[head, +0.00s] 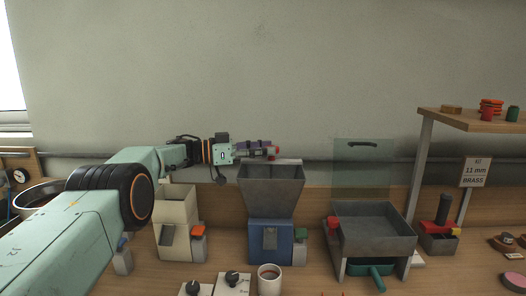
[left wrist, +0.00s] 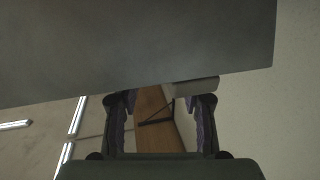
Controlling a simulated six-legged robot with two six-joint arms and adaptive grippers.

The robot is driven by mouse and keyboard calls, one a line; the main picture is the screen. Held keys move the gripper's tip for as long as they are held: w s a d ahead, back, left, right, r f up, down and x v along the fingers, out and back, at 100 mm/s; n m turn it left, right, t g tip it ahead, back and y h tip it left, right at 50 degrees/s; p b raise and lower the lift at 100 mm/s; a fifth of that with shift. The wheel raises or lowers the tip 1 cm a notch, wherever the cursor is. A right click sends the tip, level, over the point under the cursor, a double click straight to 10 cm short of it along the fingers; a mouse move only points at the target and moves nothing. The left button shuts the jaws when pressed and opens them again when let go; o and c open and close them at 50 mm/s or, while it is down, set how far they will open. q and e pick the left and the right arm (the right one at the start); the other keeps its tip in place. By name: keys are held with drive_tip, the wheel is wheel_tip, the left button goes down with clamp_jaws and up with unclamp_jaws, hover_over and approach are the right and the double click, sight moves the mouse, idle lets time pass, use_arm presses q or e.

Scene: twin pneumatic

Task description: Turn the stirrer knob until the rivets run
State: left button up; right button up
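My left gripper (head: 262,152), with purple fingers, is above the back rim of a grey hopper (head: 270,190) on a blue base (head: 270,240). A small red part (head: 273,152) shows at its fingertips; I cannot tell whether it is the stirrer knob or touches the fingers. In the left wrist view the fingers (left wrist: 162,110) stand apart with nothing seen gripped between them. A large dark grey surface (left wrist: 130,45) covers the top of that view. Two black knobs (head: 232,278) (head: 193,289) sit on pale boxes at the front. No rivets can be made out. My right gripper is out of view.
A cream dispenser (head: 175,222) stands left of the hopper, and a grey tray (head: 373,232) with a clear panel (head: 363,168) behind it stands right. A white cup (head: 269,280) is in front of the blue base. A raised shelf (head: 470,121) is at right.

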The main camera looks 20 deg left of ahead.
use_arm(q)
drive_tip(key=o, duration=0.3)
drive_tip(key=shift+o, duration=0.2)
drive_tip(key=shift+f, duration=0.15)
drive_tip(key=v, duration=1.2)
